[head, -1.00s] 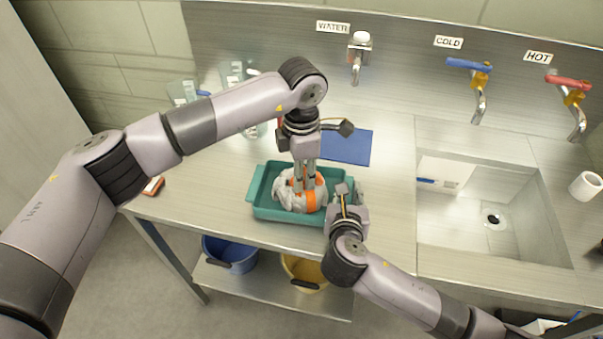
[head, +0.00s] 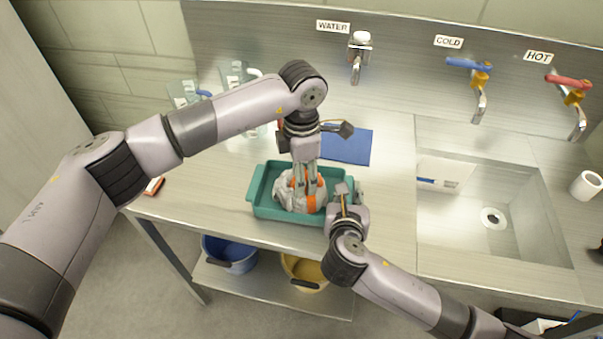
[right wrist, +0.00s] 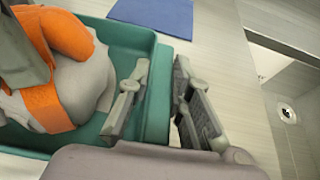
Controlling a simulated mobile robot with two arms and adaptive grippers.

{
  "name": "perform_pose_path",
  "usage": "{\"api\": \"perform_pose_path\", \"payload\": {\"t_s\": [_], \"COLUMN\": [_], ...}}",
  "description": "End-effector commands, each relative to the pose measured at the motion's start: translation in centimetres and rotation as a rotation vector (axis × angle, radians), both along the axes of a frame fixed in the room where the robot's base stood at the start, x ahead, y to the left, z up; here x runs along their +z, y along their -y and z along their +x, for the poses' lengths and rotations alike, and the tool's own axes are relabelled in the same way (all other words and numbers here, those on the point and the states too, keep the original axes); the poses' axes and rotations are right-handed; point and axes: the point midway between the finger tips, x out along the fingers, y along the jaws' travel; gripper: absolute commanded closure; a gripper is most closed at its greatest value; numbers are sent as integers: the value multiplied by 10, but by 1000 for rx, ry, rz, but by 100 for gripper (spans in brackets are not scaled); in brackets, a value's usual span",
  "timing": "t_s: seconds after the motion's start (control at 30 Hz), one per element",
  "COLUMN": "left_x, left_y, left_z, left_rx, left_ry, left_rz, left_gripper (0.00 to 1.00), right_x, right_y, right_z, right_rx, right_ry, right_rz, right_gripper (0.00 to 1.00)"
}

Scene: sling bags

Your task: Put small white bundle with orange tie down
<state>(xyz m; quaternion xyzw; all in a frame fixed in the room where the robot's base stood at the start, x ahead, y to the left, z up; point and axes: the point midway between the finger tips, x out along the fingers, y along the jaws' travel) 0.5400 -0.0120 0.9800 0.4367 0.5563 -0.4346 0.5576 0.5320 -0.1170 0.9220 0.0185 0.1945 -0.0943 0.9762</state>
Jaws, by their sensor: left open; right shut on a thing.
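The small white bundle with its orange tie (head: 288,197) sits in a teal tray (head: 262,208) on the steel counter. In the right wrist view the bundle (right wrist: 85,85) rests inside the tray at the left, with wide orange bands around it. My left gripper (head: 308,192) points down over the bundle, its fingers open and apart on either side of the orange band; they hide part of it. My right gripper (head: 343,190) is shut on the tray's right wall; in the right wrist view its fingers (right wrist: 158,105) stand on both sides of that wall.
A blue mat (head: 347,147) lies behind the tray. A sink (head: 490,240) is to the right, under the cold and hot taps. Clear bottles (head: 185,93) stand at the back left. Blue (head: 230,256) and yellow (head: 305,268) buckets are on the shelf below.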

Motion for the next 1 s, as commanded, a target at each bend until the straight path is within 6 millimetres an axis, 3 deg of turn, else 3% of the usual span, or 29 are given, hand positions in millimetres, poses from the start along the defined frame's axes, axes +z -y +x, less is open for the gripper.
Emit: {"api": "perform_pose_path", "payload": {"t_s": [0.17, 0.6, 0.8, 1.0], "left_x": [20, 107, 121, 122], "left_y": [1, 0, 0, 0], "left_z": [1, 0, 0, 0], "left_rx": [-1, 0, 0, 0], "left_ry": [4, 3, 1, 0], "left_rz": [-2, 0, -1, 0], "left_gripper": [55, 55, 55, 55], "right_x": [0, 0, 0, 0], "right_y": [0, 0, 0, 0], "right_z": [0, 0, 0, 0], "right_rx": [0, 0, 0, 0], "right_ry": [0, 0, 0, 1], "right_rz": [-1, -1, -1, -1], "right_gripper": [100, 100, 100, 100]}}
